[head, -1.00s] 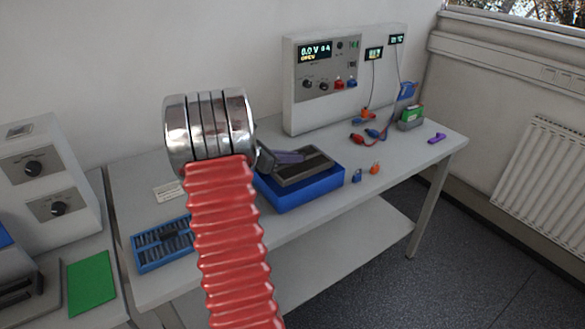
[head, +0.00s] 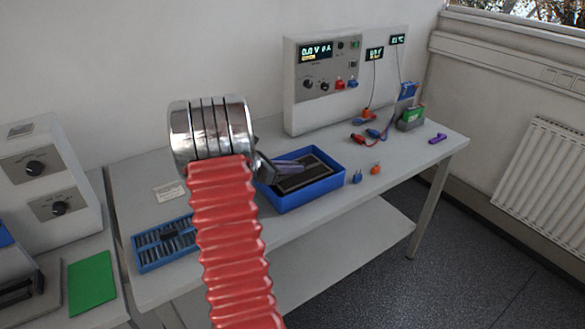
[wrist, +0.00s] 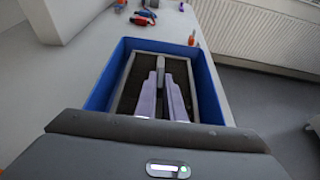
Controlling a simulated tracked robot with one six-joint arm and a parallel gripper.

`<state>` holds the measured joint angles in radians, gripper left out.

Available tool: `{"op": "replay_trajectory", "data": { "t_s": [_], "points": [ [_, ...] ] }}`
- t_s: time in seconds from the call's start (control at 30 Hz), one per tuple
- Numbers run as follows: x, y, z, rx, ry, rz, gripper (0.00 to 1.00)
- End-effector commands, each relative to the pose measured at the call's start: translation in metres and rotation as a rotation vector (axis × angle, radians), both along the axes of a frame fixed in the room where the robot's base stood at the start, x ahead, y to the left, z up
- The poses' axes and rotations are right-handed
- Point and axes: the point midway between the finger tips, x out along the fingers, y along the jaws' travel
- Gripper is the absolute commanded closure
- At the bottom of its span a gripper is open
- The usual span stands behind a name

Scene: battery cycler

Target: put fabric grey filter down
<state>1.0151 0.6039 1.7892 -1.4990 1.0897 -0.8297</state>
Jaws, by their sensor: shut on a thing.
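The fabric grey filter (head: 318,171), a dark panel in a grey frame, lies inside the blue tray (head: 305,200), below its rim. In the wrist view the filter (wrist: 133,85) shows blue tray wall (wrist: 208,88) around it. My gripper (head: 299,163), with pale purple fingers, is over the filter's middle. In the wrist view my gripper (wrist: 160,82) is shut on a grey upright tab of the filter. Whether the filter's underside rests fully on the tray floor is hidden.
A blue slotted rack (head: 150,262) stands at front left. Small blue (head: 357,177) and orange (head: 376,169) parts lie right of the tray. The cycler (head: 325,85) stands behind, with leads and clips before it. The table's front edge is close to the tray.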

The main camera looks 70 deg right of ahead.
Motion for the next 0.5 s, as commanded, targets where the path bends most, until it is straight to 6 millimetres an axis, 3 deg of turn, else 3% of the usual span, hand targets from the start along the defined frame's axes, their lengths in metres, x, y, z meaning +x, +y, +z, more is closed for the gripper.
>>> {"op": "replay_trajectory", "data": {
  "t_s": [0.47, 0.5],
  "points": [
    [-0.0003, -0.0001, -0.0087, -0.001, -0.001, 0.0, 1.0],
    [-0.0004, 0.0, -0.0088, -0.001, -0.001, 0.0, 0.91]
  ]
}}
